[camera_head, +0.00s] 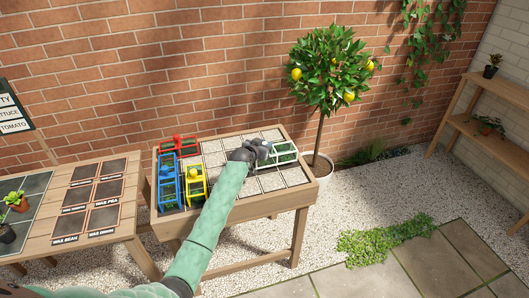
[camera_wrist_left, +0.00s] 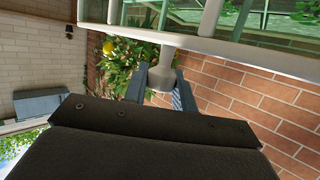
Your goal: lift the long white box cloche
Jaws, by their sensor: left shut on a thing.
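The long white box cloche (camera_head: 286,153) has a white frame with clear panes. In the head view it is at the right end of the planter table. My left gripper (camera_head: 264,151) reaches it from the left with its dark fingers at the cloche's left side. In the left wrist view, the fingers of my left gripper (camera_wrist_left: 160,88) are shut on a pale knob (camera_wrist_left: 163,74) of the cloche, whose white frame (camera_wrist_left: 215,45) crosses the top. I cannot tell if the cloche touches the table. My right gripper is out of view.
Red (camera_head: 178,145), blue (camera_head: 168,184) and yellow (camera_head: 195,184) framed cloches stand on the left of the planter table (camera_head: 250,208). A potted lemon tree (camera_head: 332,75) stands close behind the right end. A seedling table (camera_head: 125,220) is to the left.

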